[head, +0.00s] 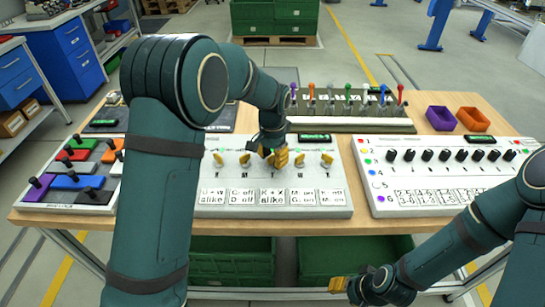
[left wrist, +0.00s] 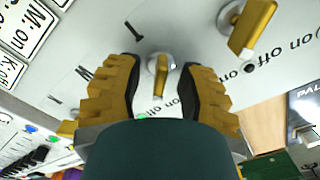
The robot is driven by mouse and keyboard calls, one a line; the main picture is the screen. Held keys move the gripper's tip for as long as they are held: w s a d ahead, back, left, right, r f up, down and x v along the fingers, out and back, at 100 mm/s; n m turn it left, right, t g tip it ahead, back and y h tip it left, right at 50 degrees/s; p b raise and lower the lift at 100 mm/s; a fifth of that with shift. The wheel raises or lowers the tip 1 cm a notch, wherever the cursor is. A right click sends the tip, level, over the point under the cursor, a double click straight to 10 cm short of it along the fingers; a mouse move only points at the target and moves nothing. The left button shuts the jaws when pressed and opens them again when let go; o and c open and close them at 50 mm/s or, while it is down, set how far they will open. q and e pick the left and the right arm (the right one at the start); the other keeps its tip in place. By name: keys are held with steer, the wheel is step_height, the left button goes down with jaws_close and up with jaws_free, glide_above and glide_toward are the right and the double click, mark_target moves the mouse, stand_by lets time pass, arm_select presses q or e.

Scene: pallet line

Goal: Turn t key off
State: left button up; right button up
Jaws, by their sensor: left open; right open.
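A white key panel (head: 275,203) lies in the middle of the table with a row of several yellow keys. My left gripper (head: 281,157) is over the middle of this row and hides part of it. In the left wrist view my left gripper (left wrist: 160,92) is open, with one finger on either side of a yellow key (left wrist: 161,75) on a round silver lock. A dark letter that looks like T stands beside that key. I cannot tell whether the fingers touch it. Another yellow key (left wrist: 252,27) stands at upper right. My right gripper (head: 350,284) is open and empty, low before the table.
A white panel with black knobs (head: 434,156) is on the right, and a board of coloured blocks (head: 75,170) on the left. A rack of coloured levers (head: 350,122) stands behind, near a purple bin (head: 441,118) and an orange bin (head: 473,119). Green crates (head: 232,267) are below.

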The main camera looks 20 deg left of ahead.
arm_select(q)
jaws_close()
steer(key=n+p, duration=0.2)
steer(key=shift+r+n, duration=0.1)
steer(key=shift+n, duration=0.3)
steer(key=n+p, duration=0.2)
steer(key=n, duration=0.1)
steer(key=n+p, duration=0.3)
steer(key=n, duration=0.3)
steer(key=shift+n, duration=0.4)
steer(key=n+p, duration=0.2)
steer(key=n, duration=0.3)
steer(key=shift+n, duration=0.3)
